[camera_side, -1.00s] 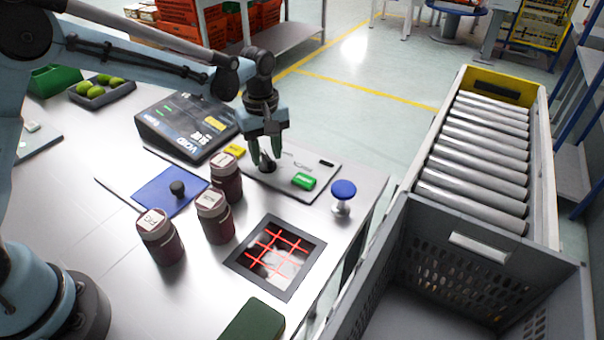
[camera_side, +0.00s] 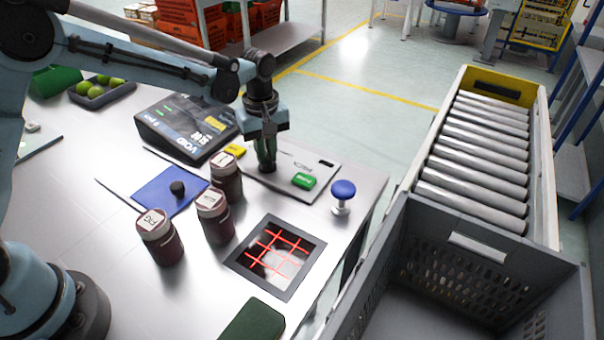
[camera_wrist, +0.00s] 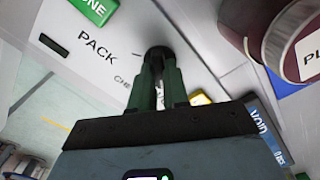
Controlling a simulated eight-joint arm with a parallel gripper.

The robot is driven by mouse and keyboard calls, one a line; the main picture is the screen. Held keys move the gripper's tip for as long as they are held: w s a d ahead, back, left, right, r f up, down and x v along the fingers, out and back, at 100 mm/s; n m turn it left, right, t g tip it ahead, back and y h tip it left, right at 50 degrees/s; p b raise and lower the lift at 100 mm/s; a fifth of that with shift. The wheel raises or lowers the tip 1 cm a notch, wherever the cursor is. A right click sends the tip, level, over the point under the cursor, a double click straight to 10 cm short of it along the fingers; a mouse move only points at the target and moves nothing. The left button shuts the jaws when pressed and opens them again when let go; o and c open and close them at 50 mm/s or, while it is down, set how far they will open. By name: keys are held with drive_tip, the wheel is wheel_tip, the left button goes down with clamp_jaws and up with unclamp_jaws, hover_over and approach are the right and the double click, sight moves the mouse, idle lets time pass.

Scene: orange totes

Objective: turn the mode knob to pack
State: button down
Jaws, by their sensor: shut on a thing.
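My gripper (camera_side: 266,163) points down at the grey control panel (camera_side: 318,170), its fingers shut on the mode knob. In the wrist view the gripper (camera_wrist: 158,75) has its green fingers on both sides of the dark round mode knob (camera_wrist: 158,52). The word PACK (camera_wrist: 98,53) is printed on the panel beside the knob. A second label starting with "CHE" is partly hidden by a finger. The knob's pointer cannot be made out. A green button (camera_side: 303,181) sits on the panel, and it also shows in the wrist view (camera_wrist: 95,8).
Several dark red jars (camera_side: 226,178) stand left of the panel. A dark display unit (camera_side: 187,125) and a yellow block (camera_side: 235,150) are close behind. A blue mushroom button (camera_side: 343,189) stands to the right. A scanner window (camera_side: 306,270) lies in front.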

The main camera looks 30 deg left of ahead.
sight(267, 156)
drive_tip(key=m, duration=1.1)
drive_tip(key=shift+m, duration=0.4)
drive_tip(key=m, duration=1.1)
drive_tip(key=shift+d+m, duration=0.1)
drive_tip(key=shift+m, duration=0.3)
drive_tip(key=c, duration=1.1)
unclamp_jaws()
wheel_tip(267, 156, up, 12)
drive_tip(key=shift+r, duration=0.1)
